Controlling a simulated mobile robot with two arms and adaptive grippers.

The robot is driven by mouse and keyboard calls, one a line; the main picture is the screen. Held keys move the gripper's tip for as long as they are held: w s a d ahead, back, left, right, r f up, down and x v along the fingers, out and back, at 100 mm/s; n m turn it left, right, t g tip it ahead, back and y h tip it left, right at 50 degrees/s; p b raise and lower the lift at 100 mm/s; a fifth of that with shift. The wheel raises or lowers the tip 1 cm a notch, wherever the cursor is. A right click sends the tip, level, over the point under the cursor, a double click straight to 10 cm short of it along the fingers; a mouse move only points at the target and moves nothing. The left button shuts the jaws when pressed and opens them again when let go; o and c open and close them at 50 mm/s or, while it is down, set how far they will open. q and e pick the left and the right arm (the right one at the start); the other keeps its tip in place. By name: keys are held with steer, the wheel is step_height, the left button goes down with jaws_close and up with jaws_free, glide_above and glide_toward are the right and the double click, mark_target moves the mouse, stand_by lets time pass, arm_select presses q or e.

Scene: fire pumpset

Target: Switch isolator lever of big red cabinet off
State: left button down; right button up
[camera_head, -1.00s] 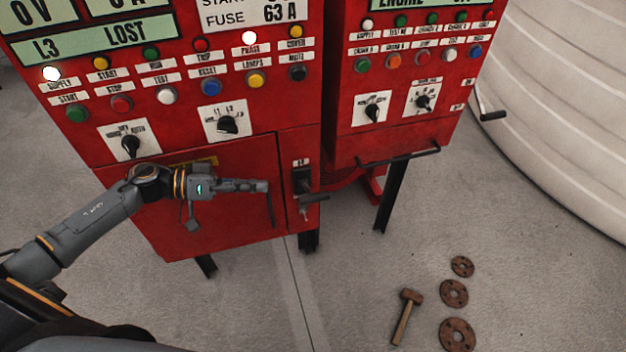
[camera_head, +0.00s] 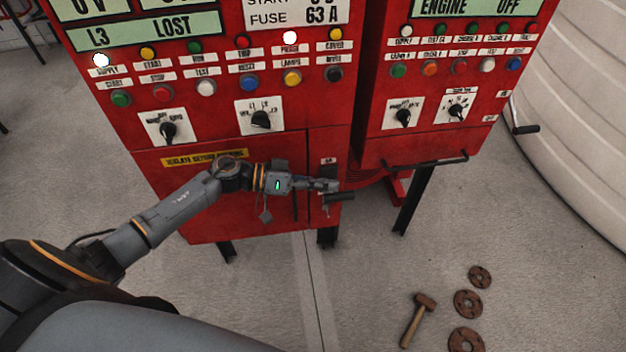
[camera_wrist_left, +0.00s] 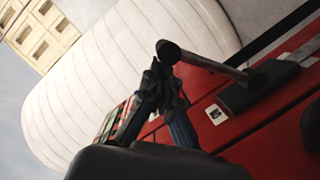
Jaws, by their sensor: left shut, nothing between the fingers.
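The big red cabinet (camera_head: 215,226) stands at the left in the head view. Its isolator lever (camera_head: 340,197), a dark handle, sticks out at the cabinet's lower right. My left gripper (camera_head: 334,186) is shut and empty, right by the lever, and covers part of the lever's black mount. In the left wrist view the lever (camera_wrist_left: 210,66) shows its round end close to the gripper's fingertips (camera_wrist_left: 155,72). The black mount (camera_wrist_left: 262,86) lies behind it on the red panel. Whether the fingers touch the lever I cannot tell. My right gripper is not in view.
A second red cabinet (camera_head: 395,142) with a lower bar handle (camera_head: 427,160) stands at the right. A white ribbed tank (camera_head: 575,120) is beyond it. A hammer (camera_head: 418,318) and rusty flanges (camera_head: 468,303) lie on the floor.

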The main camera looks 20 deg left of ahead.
arm_select(q)
steer(key=shift+d, duration=0.1)
stand_by(0.4)
steer(key=shift+s+d+f+m+y+p, duration=0.3)
steer(key=shift+s+d+f+m+p, duration=0.05)
steer(key=shift+s+f+m+p, duration=0.4)
step_height(320, 180, down, 13)
steer(key=s+d+m+t+y+b, duration=0.1)
steer(key=m+t+b, duration=0.2)
steer(key=m+b, duration=0.2)
steer(key=shift+s+m+y, duration=0.15)
steer(key=shift+m+y, duration=0.25)
steer(key=shift+m, duration=1.45)
steer(key=shift+s+a+f, duration=0.1)
steer(key=shift+a+f, duration=0.05)
